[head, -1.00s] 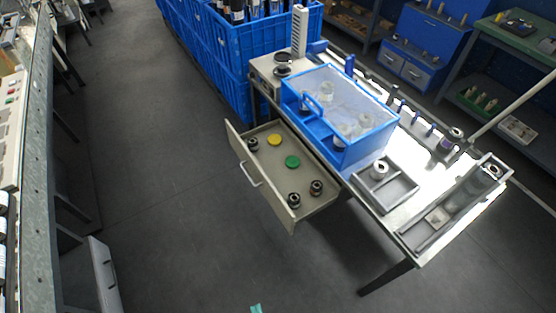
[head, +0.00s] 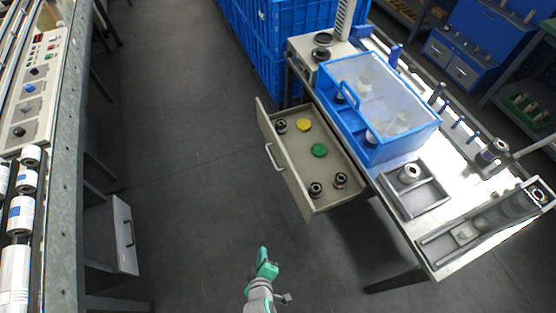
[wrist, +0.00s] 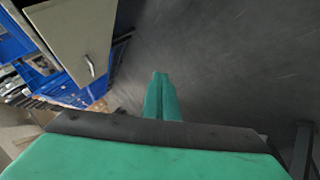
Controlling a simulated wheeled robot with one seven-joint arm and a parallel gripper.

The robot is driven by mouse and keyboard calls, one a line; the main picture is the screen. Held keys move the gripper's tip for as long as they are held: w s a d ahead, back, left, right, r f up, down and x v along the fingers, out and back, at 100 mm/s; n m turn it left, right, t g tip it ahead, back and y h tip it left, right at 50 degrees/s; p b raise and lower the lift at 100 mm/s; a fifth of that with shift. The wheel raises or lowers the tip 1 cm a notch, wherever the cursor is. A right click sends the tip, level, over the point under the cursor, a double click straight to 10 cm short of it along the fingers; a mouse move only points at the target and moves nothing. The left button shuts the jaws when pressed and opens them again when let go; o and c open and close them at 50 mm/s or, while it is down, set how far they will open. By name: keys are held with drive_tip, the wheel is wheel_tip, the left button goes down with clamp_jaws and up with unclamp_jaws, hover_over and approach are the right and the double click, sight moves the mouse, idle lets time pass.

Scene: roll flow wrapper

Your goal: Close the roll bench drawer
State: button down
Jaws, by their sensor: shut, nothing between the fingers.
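The roll bench drawer (head: 318,196) is pulled out from under the bench on the right in the head view. Its front panel (head: 285,163) carries a grey bar handle (head: 273,157). Inside lie a yellow disc (head: 304,125), a green disc (head: 319,150) and several small dark rollers. In the wrist view the drawer front (wrist: 75,30) shows at the upper left with its handle (wrist: 91,67). My green gripper (head: 264,266) is below and in front of the drawer in the head view, apart from it. It is shut and empty; its fingers (wrist: 161,95) are together in the wrist view.
The roll bench (head: 452,222) holds a blue clear-lidded box (head: 388,145), a grey tray (head: 417,203) and roll posts. Blue crates (head: 275,45) stand behind. A long machine bench (head: 68,180) with rolls runs along the left. The floor between is clear.

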drive_tip(key=w+f+n+g+h, duration=0.15)
drive_tip(key=w+f+n, duration=0.25)
drive_tip(key=w, duration=0.4)
drive_tip(key=n+g+h, duration=0.4)
drive_tip(key=n+h, duration=0.3)
drive_tip(key=h, duration=0.3)
approach(286, 159)
drive_tip(key=shift+y, duration=0.25)
drive_tip(key=x, duration=0.5)
drive_tip(key=shift+s+a+f, duration=0.1)
drive_tip(key=shift+a+f, duration=0.05)
drive_tip(key=shift+w+d, duration=0.2)
drive_tip(key=shift+d, duration=0.4)
